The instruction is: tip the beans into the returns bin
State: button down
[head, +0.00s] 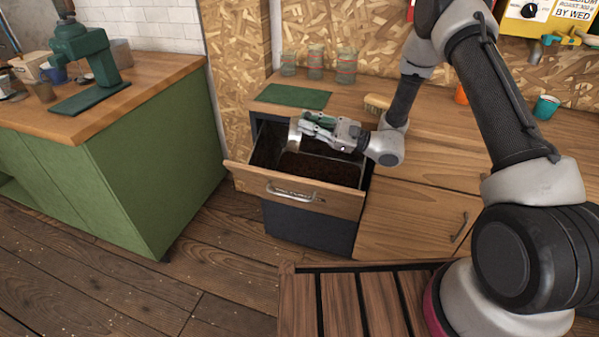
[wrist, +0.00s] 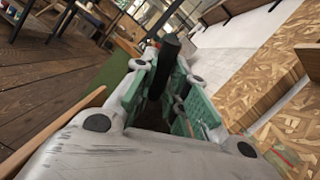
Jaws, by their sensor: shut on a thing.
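My gripper (head: 312,127) is shut on a small metal vessel, perhaps a scoop or cup (head: 294,137). In the wrist view, a dark bar, seemingly its handle (wrist: 168,50), shows between my green-padded fingers. I hold the vessel above the open drawer, near its left side. The drawer (head: 262,182) is pulled out below the counter and has a metal handle; it seems to be the returns bin. Dark brown beans or grounds (head: 318,168) lie in it. I cannot tell whether the vessel still has beans inside, or its exact tilt.
A green mat (head: 292,96) and several glasses (head: 315,65) are on the counter behind the drawer. A brush-like block (head: 377,104) lies right of the mat. A green cabinet (head: 150,170) with a wooden top stands at left. The floor between is clear.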

jog(key=shift+d+f+y, duration=0.2)
jog(key=shift+d+y, duration=0.5)
jog(key=shift+d, duration=0.05)
dwell(0.7)
jog(key=shift+a, duration=0.1)
